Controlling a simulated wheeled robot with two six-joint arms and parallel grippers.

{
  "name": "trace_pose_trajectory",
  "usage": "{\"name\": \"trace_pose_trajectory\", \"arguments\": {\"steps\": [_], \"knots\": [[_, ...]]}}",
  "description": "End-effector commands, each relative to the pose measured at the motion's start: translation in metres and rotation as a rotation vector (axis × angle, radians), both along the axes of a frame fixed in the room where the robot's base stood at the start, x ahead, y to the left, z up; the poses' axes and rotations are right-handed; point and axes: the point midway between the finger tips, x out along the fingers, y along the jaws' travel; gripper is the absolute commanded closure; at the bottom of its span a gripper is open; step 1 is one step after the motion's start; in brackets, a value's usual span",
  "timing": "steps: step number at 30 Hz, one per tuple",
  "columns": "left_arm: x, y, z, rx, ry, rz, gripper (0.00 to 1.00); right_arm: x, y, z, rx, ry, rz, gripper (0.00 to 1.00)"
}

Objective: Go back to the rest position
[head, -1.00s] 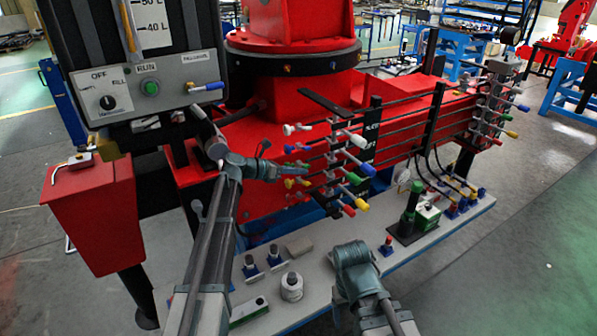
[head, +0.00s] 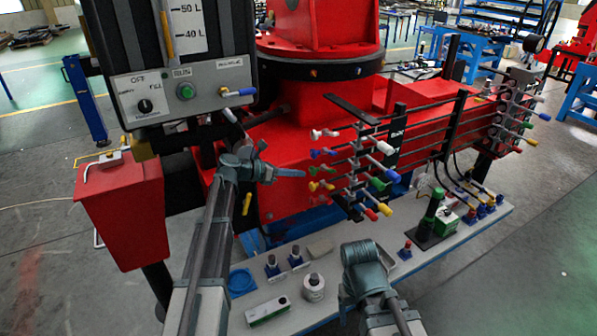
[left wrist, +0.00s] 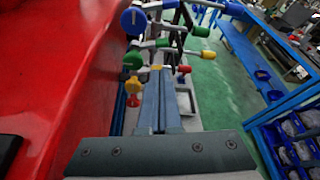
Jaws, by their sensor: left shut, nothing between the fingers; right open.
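My left gripper (head: 284,172) is in front of the red crane base, to the left of the valve bank with coloured handles (head: 350,165). Its fingers are shut with nothing between them, pointing right toward the valves without visible contact. In the left wrist view its closed fingers (left wrist: 160,100) point at the coloured handles (left wrist: 145,50). My right gripper (head: 362,258) hangs low over the front of the grey bench top (head: 325,265); its fingertips are hard to make out.
A control panel (head: 180,90) with a knob and green button stands at the upper left. A red box (head: 125,210) is below it. Small parts, including a white cylinder (head: 314,287) and a green-and-white box (head: 268,310), sit on the bench. Open floor lies to the right.

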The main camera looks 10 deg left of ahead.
Motion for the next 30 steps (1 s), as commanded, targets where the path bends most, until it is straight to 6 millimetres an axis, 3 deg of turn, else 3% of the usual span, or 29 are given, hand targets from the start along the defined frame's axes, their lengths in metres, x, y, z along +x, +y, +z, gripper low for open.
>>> {"name": "trace_pose_trajectory", "arguments": {"steps": [7, 11, 16, 21, 27, 30], "knots": [[-0.002, -0.003, -0.002, 0.01, -0.003, -0.009, 1.0, 0.0, 0.0, -0.001, 0.0, 0.0, 0.0, 0.26], [-0.026, -0.031, -0.017, 0.131, -0.064, -0.106, 1.0, 0.0, 0.0, -0.002, 0.0, 0.0, 0.0, 0.26], [-0.105, -0.096, -0.067, 0.509, -0.285, -0.474, 1.0, 0.0, 0.0, -0.003, 0.0, 0.0, 0.0, 0.26], [-0.195, -0.132, -0.113, 0.859, -0.551, -0.977, 1.0, 0.0, 0.0, -0.005, 0.0, 0.0, 0.0, 0.26], [-0.289, -0.132, -0.145, 1.109, -0.835, -1.629, 1.0, 0.0, 0.0, -0.006, 0.0, 0.0, 0.0, 0.26], [-0.322, -0.123, -0.152, 1.157, -0.937, -1.918, 1.0, 0.0, 0.0, -0.007, 0.0, 0.0, 0.0, 0.26]]}}
